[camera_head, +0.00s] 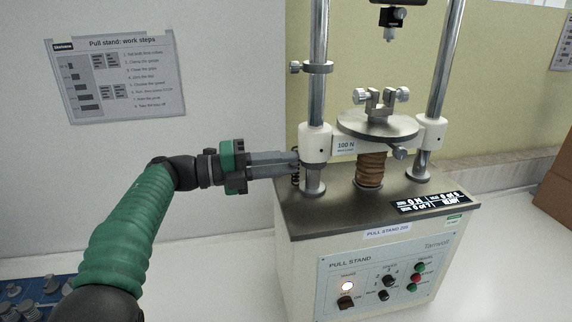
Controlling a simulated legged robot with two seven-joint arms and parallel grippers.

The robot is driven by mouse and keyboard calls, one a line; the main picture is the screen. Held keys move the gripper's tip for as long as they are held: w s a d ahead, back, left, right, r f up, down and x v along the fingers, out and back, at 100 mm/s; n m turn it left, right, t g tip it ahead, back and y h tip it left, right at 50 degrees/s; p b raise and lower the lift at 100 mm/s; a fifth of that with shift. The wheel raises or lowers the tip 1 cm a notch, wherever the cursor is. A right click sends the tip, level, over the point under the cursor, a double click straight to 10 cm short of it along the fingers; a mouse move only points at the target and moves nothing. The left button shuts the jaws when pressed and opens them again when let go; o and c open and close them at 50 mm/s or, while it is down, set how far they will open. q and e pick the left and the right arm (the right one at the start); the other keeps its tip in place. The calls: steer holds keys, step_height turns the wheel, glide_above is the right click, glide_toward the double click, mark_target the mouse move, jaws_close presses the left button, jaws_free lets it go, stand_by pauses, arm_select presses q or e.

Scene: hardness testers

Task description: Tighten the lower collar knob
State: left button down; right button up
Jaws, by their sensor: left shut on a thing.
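The pull stand (300,222) stands on the white bench with two chrome columns. My left gripper (296,164) reaches in from the left at the foot of the left column (319,100), just below the white crosshead sleeve (315,143). Its fingers are shut on the lower collar knob, which they hide. The lower collar (314,183) is only partly seen behind the fingertips. An upper collar (318,68) with its own small knob (296,67) sits higher on the same column. My right gripper is not in view.
The round table with a clamp (378,124) and a brown bellows (370,169) stand between the columns. A blue mat with grey parts (40,290) lies at lower left. A cardboard box (556,195) is at right.

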arm_select(q)
steer(key=c, duration=1.3)
jaws_free()
steer(key=shift+w+a, duration=0.1)
steer(key=shift+a, duration=0.3)
steer(key=s+a, duration=0.3)
steer(key=a, duration=1.3)
steer(key=shift+s+a, duration=0.15)
steer(key=shift+a, duration=0.15)
